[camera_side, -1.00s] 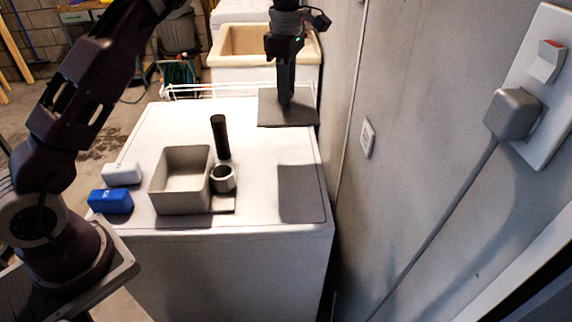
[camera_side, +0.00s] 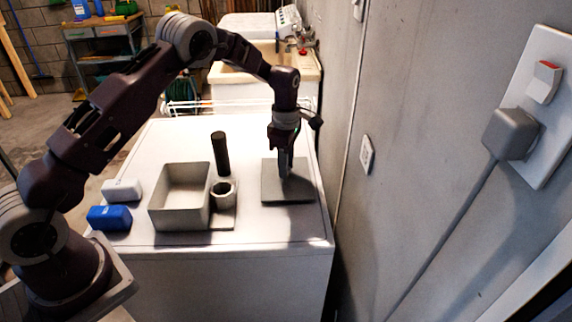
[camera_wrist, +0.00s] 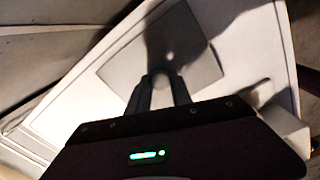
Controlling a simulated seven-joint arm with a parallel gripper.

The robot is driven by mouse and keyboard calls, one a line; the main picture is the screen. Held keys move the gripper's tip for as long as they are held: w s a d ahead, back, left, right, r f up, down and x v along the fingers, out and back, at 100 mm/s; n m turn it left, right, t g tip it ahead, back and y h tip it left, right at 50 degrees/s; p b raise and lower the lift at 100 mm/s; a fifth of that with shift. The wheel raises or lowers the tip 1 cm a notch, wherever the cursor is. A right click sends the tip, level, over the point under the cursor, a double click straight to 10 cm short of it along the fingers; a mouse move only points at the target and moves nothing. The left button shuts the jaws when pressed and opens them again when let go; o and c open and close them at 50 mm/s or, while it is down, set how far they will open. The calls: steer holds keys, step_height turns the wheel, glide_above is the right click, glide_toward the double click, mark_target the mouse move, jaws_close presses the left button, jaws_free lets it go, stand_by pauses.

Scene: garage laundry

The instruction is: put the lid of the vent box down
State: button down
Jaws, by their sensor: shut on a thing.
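The lid (camera_side: 300,191), a flat grey square plate, lies level on or just above the white top, right of the box. I cannot tell whether a thin gap remains under it. My gripper (camera_side: 285,176) points down over the lid's middle and is shut on its knob, which the fingers mostly hide. In the wrist view the lid (camera_wrist: 195,60) spreads beyond my gripper (camera_wrist: 160,85), with the rounded knob between the fingertips. The grey vent box (camera_side: 168,222) stands open and without its lid at the left.
A grey ring-shaped cup (camera_side: 223,200) and a black cylinder (camera_side: 220,154) stand right of the box. A white block (camera_side: 121,190) and a blue block (camera_side: 109,217) lie left of it. The wall (camera_side: 385,195) rises close on the right. The white top (camera_side: 280,228) is clear in front of the lid.

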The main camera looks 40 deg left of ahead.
steer(key=shift+f, duration=0.1)
steer(key=c, duration=1.1)
jaws_free()
steer(key=shift+c, duration=0.2)
step_height(320, 180, up, 12)
steer(key=shift+r, duration=0.25)
steer(key=s+d+r+m+t, duration=0.3)
steer(key=s+r+m, duration=0.9)
steer(key=s+r, duration=0.65)
steer(key=s+f+m+t, duration=0.1)
steer(key=s+f+m, duration=0.2)
steer(key=s, duration=0.6)
steer(key=s+d+f+m+t, duration=0.1)
steer(key=s+f+m, duration=0.2)
steer(key=s+m, duration=0.4)
steer(key=shift+s+d+t, duration=0.3)
steer(key=shift+s, duration=0.75)
